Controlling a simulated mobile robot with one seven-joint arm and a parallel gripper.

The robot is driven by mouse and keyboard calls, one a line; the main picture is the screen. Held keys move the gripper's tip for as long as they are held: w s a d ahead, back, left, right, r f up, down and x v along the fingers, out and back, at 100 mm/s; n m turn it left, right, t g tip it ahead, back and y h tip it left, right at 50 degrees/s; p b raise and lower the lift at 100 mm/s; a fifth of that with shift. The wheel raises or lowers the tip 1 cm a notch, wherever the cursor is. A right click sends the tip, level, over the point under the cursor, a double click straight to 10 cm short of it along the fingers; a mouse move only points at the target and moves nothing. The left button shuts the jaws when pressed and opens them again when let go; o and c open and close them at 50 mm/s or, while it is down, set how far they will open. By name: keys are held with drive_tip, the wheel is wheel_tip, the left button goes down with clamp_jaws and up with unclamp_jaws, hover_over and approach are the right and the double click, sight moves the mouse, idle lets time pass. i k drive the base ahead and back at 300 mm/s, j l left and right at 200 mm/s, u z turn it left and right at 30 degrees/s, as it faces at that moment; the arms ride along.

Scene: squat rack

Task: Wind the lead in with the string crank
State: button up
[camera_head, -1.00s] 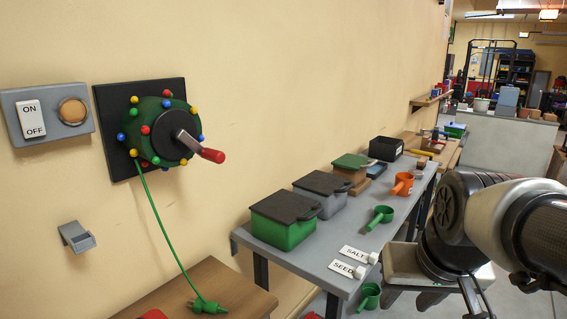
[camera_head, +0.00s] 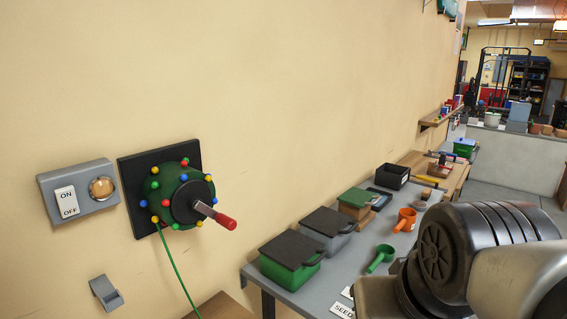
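The string crank is a green drum (camera_head: 176,196) ringed with coloured balls, on a black square plate (camera_head: 133,182) fixed to the wall. Its crank arm ends in a red handle (camera_head: 226,221) that points to the lower right. The green lead (camera_head: 177,267) hangs from the drum and runs down out of the bottom of the picture, so its end is hidden. My arm fills the lower right, well apart from the crank. My gripper's fingers are not in view.
An ON/OFF switch box with a round lamp (camera_head: 102,187) is left of the crank, with a grey wall bracket (camera_head: 106,293) below. A grey bench (camera_head: 293,295) along the wall holds lidded boxes and scoops. The wall above the crank is clear.

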sight(230, 224)
drive_tip(key=k, duration=0.5)
drive_tip(key=k+u, duration=0.15)
drive_tip(key=u, duration=1.2)
drive_tip(key=l+u, duration=0.15)
drive_tip(key=u, duration=0.3)
drive_tip(key=l+u, duration=0.1)
drive_tip(key=u, duration=0.3)
drive_tip(key=l+u, duration=0.15)
drive_tip(key=u, duration=0.3)
drive_tip(key=k+l, duration=0.15)
drive_tip(key=l, duration=0.25)
drive_tip(key=k+l, duration=0.15)
drive_tip(key=l, duration=0.25)
drive_tip(key=k+l, duration=0.15)
drive_tip(key=l, duration=0.2)
drive_tip(key=k+l, duration=0.1)
drive_tip(key=l, duration=0.3)
drive_tip(key=k+l, duration=0.15)
drive_tip(key=l, duration=0.25)
drive_tip(key=k+l, duration=0.15)
drive_tip(key=l, duration=0.25)
drive_tip(key=k+l, duration=0.15)
drive_tip(key=l, duration=0.2)
drive_tip(key=k+l, duration=0.15)
drive_tip(key=l, duration=0.25)
drive_tip(key=l+u, duration=0.25)
drive_tip(key=u, duration=0.25)
